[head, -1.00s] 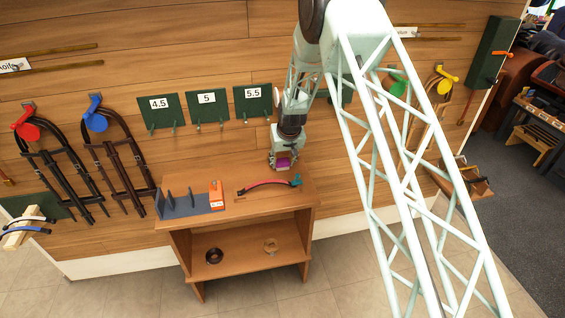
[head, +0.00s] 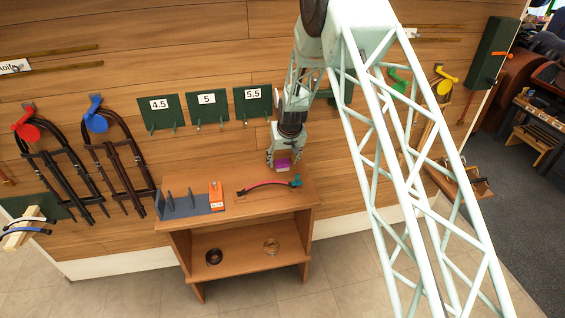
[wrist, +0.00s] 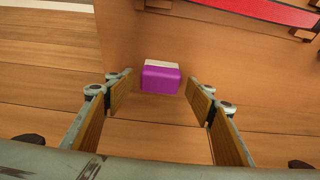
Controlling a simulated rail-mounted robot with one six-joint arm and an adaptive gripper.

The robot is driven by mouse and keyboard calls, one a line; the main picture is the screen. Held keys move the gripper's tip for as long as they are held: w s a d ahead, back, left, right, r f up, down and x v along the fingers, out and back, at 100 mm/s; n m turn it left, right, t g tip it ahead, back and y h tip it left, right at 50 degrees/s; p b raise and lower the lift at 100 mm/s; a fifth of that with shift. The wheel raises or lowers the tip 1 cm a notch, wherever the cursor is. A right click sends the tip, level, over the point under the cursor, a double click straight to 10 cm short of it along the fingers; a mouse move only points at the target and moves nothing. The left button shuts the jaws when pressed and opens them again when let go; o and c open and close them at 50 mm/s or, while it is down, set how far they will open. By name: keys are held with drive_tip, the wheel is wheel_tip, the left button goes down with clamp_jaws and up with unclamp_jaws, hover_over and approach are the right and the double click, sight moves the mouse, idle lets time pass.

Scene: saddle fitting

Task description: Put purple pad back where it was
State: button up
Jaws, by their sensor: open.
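The purple pad (wrist: 161,78) is a small block with a pale strip along its far side. In the wrist view it lies ahead of my gripper (wrist: 160,82), centred between the fingertips, with a visible gap on each side. My gripper is open. In the head view the purple pad (head: 283,162) shows just under my gripper (head: 281,168), at the back edge of the wooden table (head: 262,205). The fingers partly hide it there. I cannot tell whether its underside touches the table top.
On the table lie a red strap tool (head: 268,185) with a teal end and a grey rack (head: 180,207) with an orange block (head: 215,195). The plank wall rises behind, with green numbered plates (head: 207,111). The shelf below holds two small rings (head: 213,256).

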drive_tip(key=v, duration=1)
drive_tip(key=shift+p, duration=0.3)
drive_tip(key=shift+r, duration=0.2)
idle(0.6)
